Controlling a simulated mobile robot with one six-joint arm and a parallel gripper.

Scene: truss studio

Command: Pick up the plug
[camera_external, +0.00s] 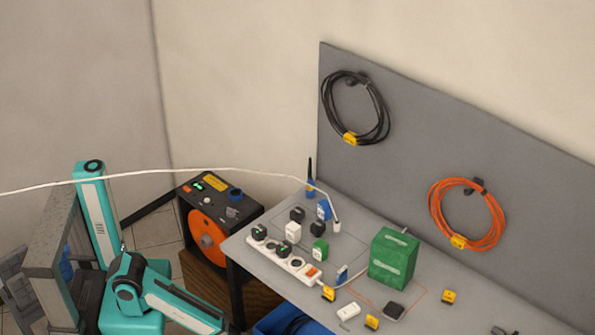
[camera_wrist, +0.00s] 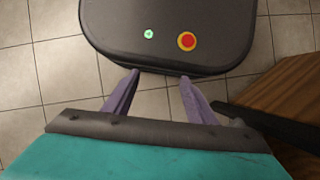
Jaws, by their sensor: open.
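Several plugs are on the grey table (camera_external: 372,268) in the external view. Two black plugs (camera_external: 284,249) sit in the white power strip (camera_external: 283,261). A white plug (camera_external: 292,229), black plugs (camera_external: 317,228), a green plug (camera_external: 320,249) and a blue plug (camera_external: 324,211) stand behind it. I cannot tell which one the task means. In the wrist view my gripper (camera_wrist: 159,78) has its two purple fingers apart with nothing between them. It points down over the tiled floor, away from the plugs. In the external view my arm runs out of the bottom edge, hiding the gripper.
An orange cable reel (camera_external: 208,239) stands on a wooden cabinet left of the table. A green box (camera_external: 393,257) and yellow-tagged pieces (camera_external: 448,296) lie farther right. A blue bin (camera_external: 283,321) is below the table's front edge. Cable coils (camera_external: 466,181) hang on the board behind.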

